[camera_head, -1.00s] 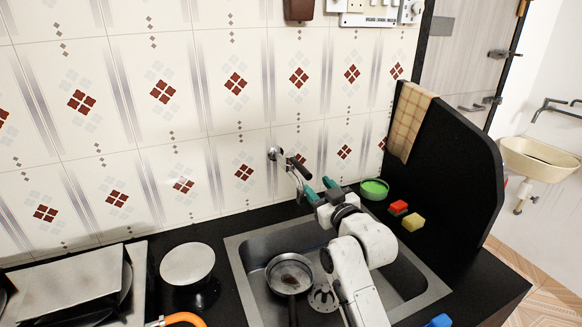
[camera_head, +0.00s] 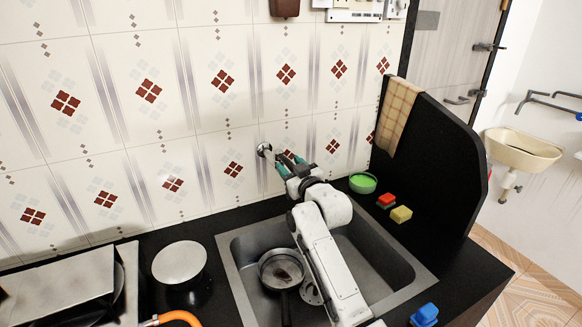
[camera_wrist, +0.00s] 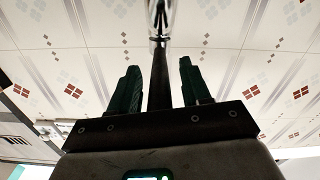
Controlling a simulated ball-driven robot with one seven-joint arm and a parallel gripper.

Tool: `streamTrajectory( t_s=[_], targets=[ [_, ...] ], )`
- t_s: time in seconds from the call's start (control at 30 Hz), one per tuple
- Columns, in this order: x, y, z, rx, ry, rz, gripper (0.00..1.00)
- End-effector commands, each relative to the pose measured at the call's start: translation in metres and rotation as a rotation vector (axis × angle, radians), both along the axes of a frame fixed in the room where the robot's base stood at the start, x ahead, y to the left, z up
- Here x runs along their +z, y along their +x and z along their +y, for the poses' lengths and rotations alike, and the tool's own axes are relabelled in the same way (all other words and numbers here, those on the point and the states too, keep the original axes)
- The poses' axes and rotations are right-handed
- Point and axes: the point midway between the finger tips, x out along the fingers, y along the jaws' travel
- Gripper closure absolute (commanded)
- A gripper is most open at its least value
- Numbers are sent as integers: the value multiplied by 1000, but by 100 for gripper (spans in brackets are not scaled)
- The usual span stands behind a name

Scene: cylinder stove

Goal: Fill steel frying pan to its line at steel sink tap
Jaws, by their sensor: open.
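The steel frying pan (camera_head: 281,270) sits in the left part of the steel sink (camera_head: 236,262), under the tap, with its handle toward the front. There is something dark in its bottom; I cannot tell if that is water. The tap (camera_head: 265,151) comes out of the tiled wall above the sink. My gripper (camera_head: 291,160) is open at the tap, its green fingers raised. In the wrist view, a dark lever-like bar (camera_wrist: 159,80) stands between the two spread fingers, below a shiny tap part (camera_wrist: 160,14). My arm hides part of the sink and the tap's spout.
A green bowl (camera_head: 362,183), a red block-like item (camera_head: 387,200) and a yellow sponge (camera_head: 401,214) lie right of the sink. A black partition (camera_head: 432,165) with a cloth (camera_head: 397,118) stands beyond them. A stove (camera_head: 60,300) and a round pale-topped item (camera_head: 180,262) are at left.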

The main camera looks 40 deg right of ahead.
Motion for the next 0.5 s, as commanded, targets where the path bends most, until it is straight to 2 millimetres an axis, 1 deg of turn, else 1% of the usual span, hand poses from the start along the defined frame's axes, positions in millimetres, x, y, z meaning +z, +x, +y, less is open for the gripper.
streamTrajectory(
  t_s=[0.07, 0.5],
  targets=[
    [0, 0, 0, 0, 0, 0, 53],
    [0, 0, 0, 0, 0, 0, 94]
  ],
)
